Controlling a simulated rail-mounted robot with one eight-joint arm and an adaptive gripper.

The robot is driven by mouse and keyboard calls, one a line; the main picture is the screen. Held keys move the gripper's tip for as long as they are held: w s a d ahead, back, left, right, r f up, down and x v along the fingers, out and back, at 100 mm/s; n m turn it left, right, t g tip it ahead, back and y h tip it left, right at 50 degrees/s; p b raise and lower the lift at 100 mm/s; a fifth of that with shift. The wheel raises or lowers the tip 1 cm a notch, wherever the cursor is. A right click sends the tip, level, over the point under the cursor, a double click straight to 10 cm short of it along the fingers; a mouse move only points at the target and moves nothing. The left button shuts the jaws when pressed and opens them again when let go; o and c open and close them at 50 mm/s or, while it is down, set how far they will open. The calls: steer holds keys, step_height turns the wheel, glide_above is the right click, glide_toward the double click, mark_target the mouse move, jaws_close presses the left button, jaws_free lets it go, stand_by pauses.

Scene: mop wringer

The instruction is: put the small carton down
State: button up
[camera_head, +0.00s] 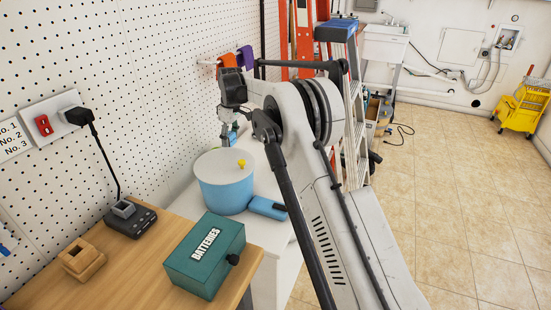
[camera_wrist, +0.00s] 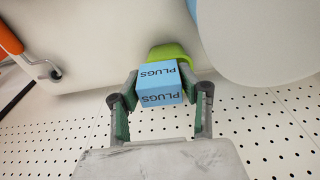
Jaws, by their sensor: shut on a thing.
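A small light-blue carton (camera_wrist: 160,84) marked PLUGS sits between the fingers of my gripper (camera_wrist: 160,78) in the wrist view. The gripper is shut on it, with one finger at each side. In the head view my gripper (camera_head: 227,135) is behind the round blue tub, near the pegboard wall. Only a bit of blue shows there, so the carton is mostly hidden. A bright green thing (camera_wrist: 172,50) lies just beyond the carton in the wrist view. I cannot tell whether the carton touches the white surface (camera_wrist: 105,40).
The blue tub (camera_head: 225,195) with a white lid and a blue case (camera_head: 268,208) stand on the white counter. A green BATTERIES box (camera_head: 206,256), wooden block (camera_head: 82,260) and charger (camera_head: 130,219) occupy the wooden bench. A ladder (camera_head: 349,100) stands beyond my arm.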

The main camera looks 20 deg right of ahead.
steer(key=shift+w+f+b, duration=0.15)
steer(key=shift+w+f, duration=0.1)
steer(key=shift+f, duration=0.25)
steer(key=shift+w+f+b, duration=0.15)
steer(key=shift+w+f, duration=0.05)
steer(key=shift+f, duration=0.25)
steer(key=b, duration=0.1)
glide_above(258, 162)
step_height(258, 162, down, 7)
steer(key=shift+r, duration=0.15)
steer(key=shift+d+f+b, duration=0.1)
steer(key=shift+f+b, duration=0.25)
steer(key=shift+f, duration=1.7)
steer(key=shift+f, duration=0.1)
steer(key=shift+f, duration=0.1)
steer(key=o, duration=1.1)
